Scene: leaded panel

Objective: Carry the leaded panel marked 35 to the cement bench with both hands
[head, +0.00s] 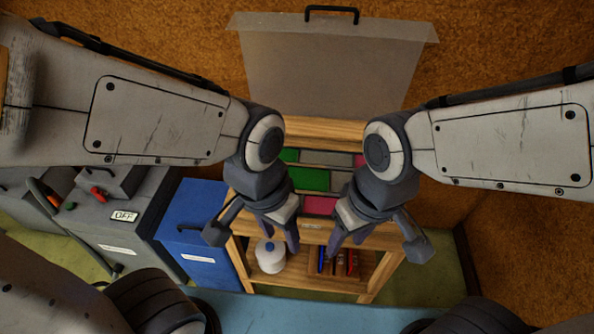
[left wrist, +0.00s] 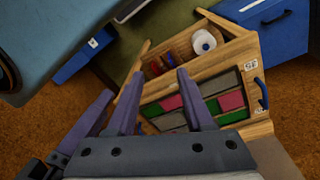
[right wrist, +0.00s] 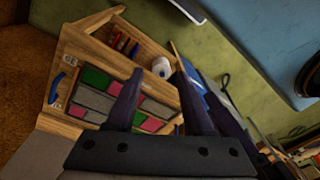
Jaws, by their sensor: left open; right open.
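A leaded panel of green, pink and grey panes (head: 314,179) lies at a wooden stand, partly hidden behind my grippers. It also shows in the left wrist view (left wrist: 196,101) and the right wrist view (right wrist: 100,101). My left gripper (head: 253,238) and right gripper (head: 374,242) are open and empty, side by side in front of the panel. I cannot tell which surface is the cement bench.
A translucent sheet with a black handle (head: 330,60) is behind. A blue cabinet (head: 198,225) and a grey machine tagged OFF (head: 122,216) stand left.

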